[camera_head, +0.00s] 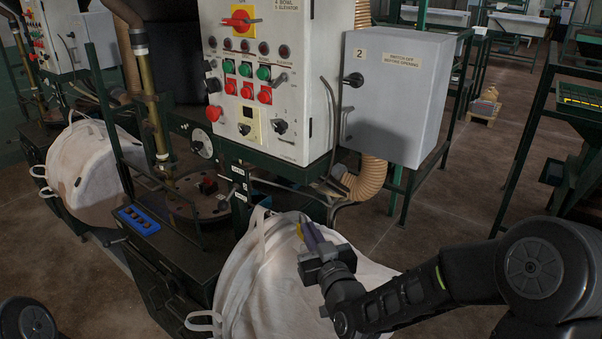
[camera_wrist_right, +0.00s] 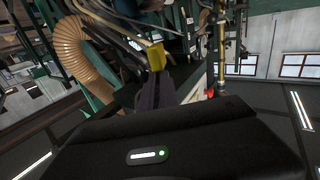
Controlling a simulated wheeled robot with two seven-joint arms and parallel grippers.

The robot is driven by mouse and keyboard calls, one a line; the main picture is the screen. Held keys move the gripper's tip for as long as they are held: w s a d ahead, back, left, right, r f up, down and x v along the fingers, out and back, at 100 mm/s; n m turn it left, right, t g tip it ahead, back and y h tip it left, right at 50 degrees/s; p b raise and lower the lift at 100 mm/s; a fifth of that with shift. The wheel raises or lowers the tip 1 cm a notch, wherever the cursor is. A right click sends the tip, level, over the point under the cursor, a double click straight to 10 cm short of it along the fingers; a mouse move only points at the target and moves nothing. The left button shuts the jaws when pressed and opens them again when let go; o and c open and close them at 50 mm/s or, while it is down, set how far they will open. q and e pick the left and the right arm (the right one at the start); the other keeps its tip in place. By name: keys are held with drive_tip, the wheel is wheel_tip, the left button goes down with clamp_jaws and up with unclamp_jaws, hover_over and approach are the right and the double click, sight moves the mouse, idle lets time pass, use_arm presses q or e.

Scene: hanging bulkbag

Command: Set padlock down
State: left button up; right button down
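A yellow padlock (camera_wrist_right: 156,56) is at the tips of my right gripper (camera_wrist_right: 155,78) in the right wrist view. The fingers look closed together on it. In the head view my right gripper (camera_head: 305,230) is in front of the white bulk bag (camera_head: 255,275), below the control panel. The padlock's shackle cannot be made out. My left gripper is out of view; only a dark part of my own body shows at the lower left corner.
A blue tray (camera_head: 138,220) with several dark slots lies on the green machine frame to the left. A white control panel (camera_head: 270,85) and a grey switch box (camera_head: 393,95) stand above and behind the gripper. A ribbed tan hose (camera_head: 368,178) hangs below the box.

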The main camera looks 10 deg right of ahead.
wheel_tip(320, 180, down, 8)
drive_tip(key=d+m+h, duration=0.1)
drive_tip(key=d, duration=0.1)
drive_tip(key=shift+w+d+h, duration=0.2)
drive_tip(key=shift+d+h, duration=0.1)
drive_tip(key=shift+d, duration=0.05)
